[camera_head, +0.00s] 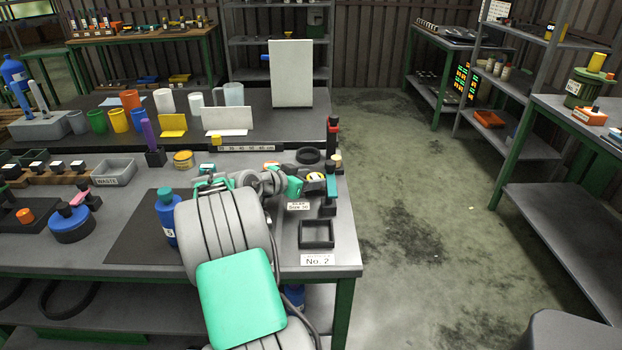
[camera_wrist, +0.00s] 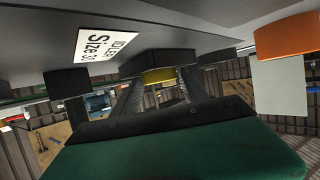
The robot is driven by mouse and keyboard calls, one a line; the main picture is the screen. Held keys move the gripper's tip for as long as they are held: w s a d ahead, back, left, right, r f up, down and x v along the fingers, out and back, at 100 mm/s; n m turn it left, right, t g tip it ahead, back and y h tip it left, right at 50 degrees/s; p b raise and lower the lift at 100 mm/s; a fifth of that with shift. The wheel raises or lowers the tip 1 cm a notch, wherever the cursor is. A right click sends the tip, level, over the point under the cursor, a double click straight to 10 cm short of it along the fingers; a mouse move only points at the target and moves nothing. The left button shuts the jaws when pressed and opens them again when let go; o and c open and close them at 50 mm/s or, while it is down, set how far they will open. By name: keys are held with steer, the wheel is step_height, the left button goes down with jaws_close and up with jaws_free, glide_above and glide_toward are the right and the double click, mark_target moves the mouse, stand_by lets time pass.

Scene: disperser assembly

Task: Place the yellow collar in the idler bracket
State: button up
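The yellow collar (camera_head: 315,176) is at the tip of my gripper, at the right end of the near bench. In the wrist view the yellow collar (camera_wrist: 158,76) shows between the two fingers of my gripper (camera_wrist: 160,84), which appear to touch its sides. A dark block (camera_wrist: 165,62), apparently the idler bracket, is close against the collar beside the idler label (camera_wrist: 96,40). The same label (camera_head: 298,206) lies on the bench in the head view. The collar's lower part and any seat in the bracket are hidden.
A teal and black upright part (camera_head: 330,184) stands just right of my gripper. A black square frame (camera_head: 316,234) lies nearer, by the No. 2 label (camera_head: 317,260). A black ring (camera_head: 308,155) lies behind. A blue bottle (camera_head: 166,214) stands left of my arm.

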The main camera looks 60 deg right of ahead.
steer(key=shift+r, duration=0.15)
steer(key=shift+w+a+r, duration=0.1)
steer(key=shift+a, duration=0.05)
steer(key=v, duration=1.1)
steer(key=shift+a+r, duration=0.1)
steer(key=shift+a, duration=0.25)
